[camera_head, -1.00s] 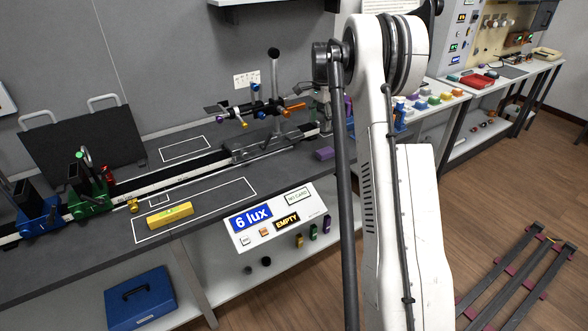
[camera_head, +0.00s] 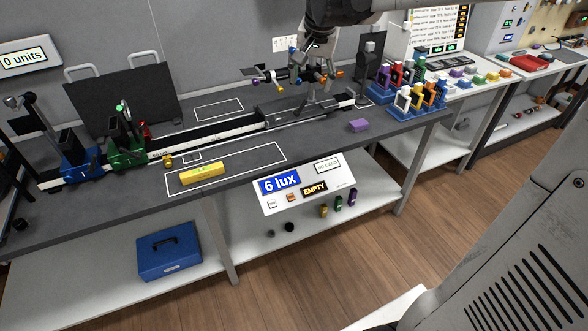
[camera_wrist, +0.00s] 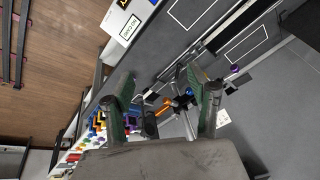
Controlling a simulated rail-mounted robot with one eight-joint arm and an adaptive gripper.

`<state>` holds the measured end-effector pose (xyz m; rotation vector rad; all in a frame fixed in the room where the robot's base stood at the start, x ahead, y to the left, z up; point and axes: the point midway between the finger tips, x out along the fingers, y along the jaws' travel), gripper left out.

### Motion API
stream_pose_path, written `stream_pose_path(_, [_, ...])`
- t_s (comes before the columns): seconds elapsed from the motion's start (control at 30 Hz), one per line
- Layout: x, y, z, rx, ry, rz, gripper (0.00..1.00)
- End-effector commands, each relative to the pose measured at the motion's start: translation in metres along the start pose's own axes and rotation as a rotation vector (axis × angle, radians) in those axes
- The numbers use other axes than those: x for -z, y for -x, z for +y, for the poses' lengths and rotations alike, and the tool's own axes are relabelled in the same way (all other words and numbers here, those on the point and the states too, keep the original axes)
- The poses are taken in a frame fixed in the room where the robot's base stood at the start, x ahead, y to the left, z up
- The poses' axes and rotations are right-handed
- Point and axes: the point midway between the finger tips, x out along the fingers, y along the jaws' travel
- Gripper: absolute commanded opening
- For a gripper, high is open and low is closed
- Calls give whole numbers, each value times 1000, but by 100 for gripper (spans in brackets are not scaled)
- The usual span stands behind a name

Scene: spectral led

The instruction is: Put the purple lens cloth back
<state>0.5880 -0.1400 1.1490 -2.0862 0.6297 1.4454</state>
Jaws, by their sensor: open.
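A small flat purple piece (camera_head: 359,125), which looks like the purple lens cloth, lies on the dark bench top right of centre in the head view, near the front edge. I cannot make it out in the wrist view. My gripper (camera_wrist: 165,80) is open, with its two green-grey fingers spread apart and nothing visibly held. In the head view my arm comes in from the top, above the optical rail, behind and left of the purple piece.
A post with coloured knobs (camera_head: 268,77) stands by the rail below my arm. Blue racks of coloured holders (camera_head: 415,101) stand at the bench's right end. A yellow block (camera_head: 202,173) lies in a white outline. A display panel (camera_head: 305,185) is at the front edge.

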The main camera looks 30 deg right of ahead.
Motion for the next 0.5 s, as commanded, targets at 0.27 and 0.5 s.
stream_pose_path(0.27, [-92, 29, 2, 63, 227, 71, 54])
stream_pose_path(0.5, [-167, 35, 16, 114, 419, 140, 54])
